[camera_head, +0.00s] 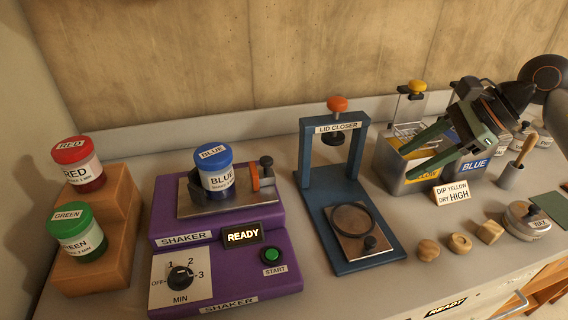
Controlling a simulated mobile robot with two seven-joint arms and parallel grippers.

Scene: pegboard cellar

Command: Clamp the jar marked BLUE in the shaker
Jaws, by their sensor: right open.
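The jar marked BLUE (219,179), with a blue lid, stands upright on the metal plate of the purple shaker (170,237). An orange piece (254,177) and a dark knob (266,165) are at the jar's right side. I cannot tell whether the clamp is tight on it. The shaker's display (242,235) reads READY, above a green START button (272,256). The timer dial (180,277) is marked OFF to 3. My right gripper (406,162) has green fingers, open and empty, above the dip tanks, well to the right of the jar. My left gripper is not in view.
Red (84,173) and green (84,245) jars stand on wooden steps (116,205) at left. A blue lid closer (307,165) stands between shaker and tanks (397,176). Bare counter shows before the lid closer.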

